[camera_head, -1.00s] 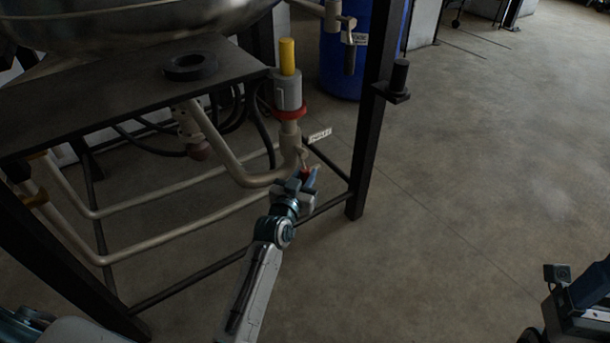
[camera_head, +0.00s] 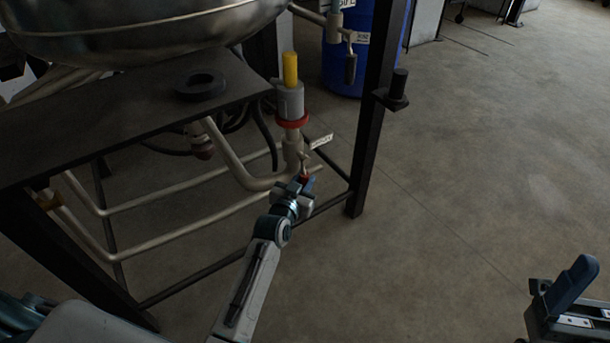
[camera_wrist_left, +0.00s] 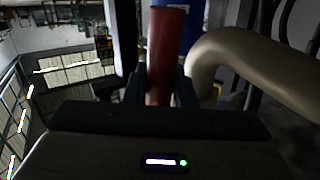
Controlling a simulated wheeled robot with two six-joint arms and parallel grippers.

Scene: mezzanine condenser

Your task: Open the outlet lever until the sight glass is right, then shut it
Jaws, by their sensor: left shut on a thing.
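The outlet lever has a red handle (camera_head: 304,179) below the pipe, beside the white label tag (camera_head: 321,141). It also shows as an upright red bar in the left wrist view (camera_wrist_left: 167,45). My left gripper (camera_head: 308,186) is shut on this handle. A yellow column (camera_head: 290,69) stands out of a grey cylinder (camera_head: 291,102) with a red ring below it, above the lever. I cannot tell whether this is the sight glass, and no level mark is readable. My right gripper (camera_head: 566,298) is at the bottom right, away from the pipes; its jaw opening is unclear.
A dark shelf (camera_head: 110,125) with a black ring (camera_head: 200,86) lies left of the column, below a metal vessel (camera_head: 140,30). Beige pipes (camera_head: 160,188) and a dark frame post (camera_head: 370,120) surround the lever. A blue drum (camera_head: 345,65) stands behind. The floor at right is clear.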

